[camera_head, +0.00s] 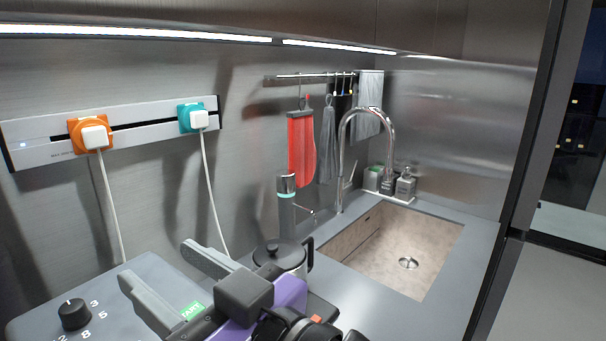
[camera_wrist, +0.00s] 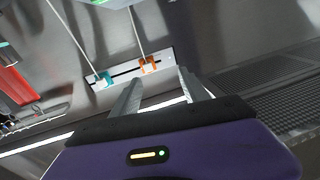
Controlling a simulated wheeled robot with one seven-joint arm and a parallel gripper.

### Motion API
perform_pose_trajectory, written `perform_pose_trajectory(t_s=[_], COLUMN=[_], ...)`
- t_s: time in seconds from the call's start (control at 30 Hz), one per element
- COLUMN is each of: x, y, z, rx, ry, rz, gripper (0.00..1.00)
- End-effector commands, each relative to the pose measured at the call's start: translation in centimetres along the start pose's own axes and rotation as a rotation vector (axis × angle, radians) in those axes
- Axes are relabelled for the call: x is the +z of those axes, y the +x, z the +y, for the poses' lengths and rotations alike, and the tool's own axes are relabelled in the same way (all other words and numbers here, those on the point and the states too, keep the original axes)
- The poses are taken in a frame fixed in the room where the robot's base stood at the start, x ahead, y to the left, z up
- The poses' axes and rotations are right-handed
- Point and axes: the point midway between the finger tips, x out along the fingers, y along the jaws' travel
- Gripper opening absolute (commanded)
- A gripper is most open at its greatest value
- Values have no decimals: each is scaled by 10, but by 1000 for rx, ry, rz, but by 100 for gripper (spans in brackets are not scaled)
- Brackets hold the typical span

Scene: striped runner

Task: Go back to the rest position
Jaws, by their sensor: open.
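My gripper (camera_head: 170,279) is at the bottom of the head view, with its two grey fingers spread apart and nothing between them. It is above the counter, between the grey unit with a dial and the black-lidded pot. The fingers also show in the wrist view (camera_wrist: 160,88), pointing toward the wall with the power rail. The purple wrist body (camera_wrist: 170,150) fills the lower part of that view.
A power rail (camera_head: 150,129) holds an orange plug (camera_head: 92,133) and a teal plug (camera_head: 194,118) with hanging white cords. A black-lidded pot (camera_head: 281,254) stands close beside my gripper. A grey unit (camera_head: 130,297) is at left. The sink (camera_head: 405,240) and tap (camera_head: 342,150) are at right.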

Motion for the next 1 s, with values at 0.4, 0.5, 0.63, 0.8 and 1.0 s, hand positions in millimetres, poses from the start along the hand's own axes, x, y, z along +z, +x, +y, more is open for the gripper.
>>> perform_pose_trajectory(t_s=[0.4, 0.5, 0.63, 0.8, 1.0], x=[70, 94, 124, 161, 198], y=[-96, -129, -174, -232, -297], z=[96, 107, 112, 106, 83], rx=[426, 521, 631, 753, 859], ry=[116, 112, 92, 51, 0], rz=[249, 269, 274, 247, 172], gripper=[52, 52, 52, 52, 52])
